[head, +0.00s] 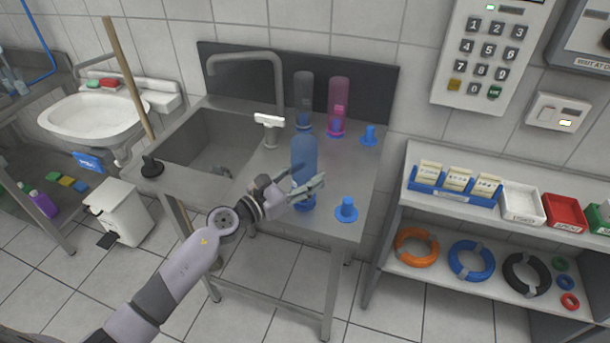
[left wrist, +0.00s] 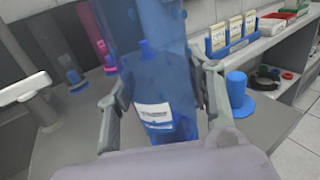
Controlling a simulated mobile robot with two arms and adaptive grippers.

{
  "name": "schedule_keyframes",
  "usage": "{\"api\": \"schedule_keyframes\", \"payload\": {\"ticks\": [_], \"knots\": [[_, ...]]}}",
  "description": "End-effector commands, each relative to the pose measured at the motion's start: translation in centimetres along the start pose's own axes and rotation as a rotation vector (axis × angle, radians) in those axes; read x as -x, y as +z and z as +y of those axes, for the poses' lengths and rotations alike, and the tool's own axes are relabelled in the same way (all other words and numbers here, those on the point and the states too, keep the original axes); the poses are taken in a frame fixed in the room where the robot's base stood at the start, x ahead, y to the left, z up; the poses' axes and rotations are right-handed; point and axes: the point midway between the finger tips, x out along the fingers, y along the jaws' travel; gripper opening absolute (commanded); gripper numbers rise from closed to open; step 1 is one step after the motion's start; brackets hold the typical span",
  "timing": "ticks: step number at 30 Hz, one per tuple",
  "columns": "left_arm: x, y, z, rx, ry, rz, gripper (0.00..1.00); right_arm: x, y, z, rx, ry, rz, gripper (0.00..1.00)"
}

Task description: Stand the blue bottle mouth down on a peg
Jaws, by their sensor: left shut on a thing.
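The translucent blue bottle (head: 304,160) stands about upright over the near part of the steel sink counter. My left gripper (head: 306,190) is shut on it near its lower end. In the left wrist view the bottle (left wrist: 165,75) fills the middle between the two fingers (left wrist: 160,110), with a white label on its side. A blue peg base (head: 305,205) shows just under the gripper. The fingers hide the bottle's lower end, so I cannot tell whether it touches the peg. Empty blue pegs stand at the front right (head: 347,210) and back right (head: 369,136).
A pink bottle (head: 339,100) and a grey bottle (head: 303,88) stand at the back on pegs. The faucet (head: 245,58) and sink basin (head: 205,145) are to the left. A shelf (head: 400,205) with boxes and coloured rings is at the right.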

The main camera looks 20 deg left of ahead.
Motion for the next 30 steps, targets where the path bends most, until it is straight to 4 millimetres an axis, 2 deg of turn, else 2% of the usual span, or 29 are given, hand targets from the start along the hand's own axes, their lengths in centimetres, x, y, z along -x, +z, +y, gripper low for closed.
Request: {"api": "schedule_keyframes", "payload": {"ticks": [29,30], "knots": [[0.00,-0.69,0.00,0.000,0.000,0.000,0.17,-0.70,0.06,-0.06,0.000,-0.001,0.000,0.78],[0.00,-0.69,0.01,0.000,0.000,0.000,0.51,-0.70,0.07,-0.06,0.000,-0.001,0.000,0.78]]}}
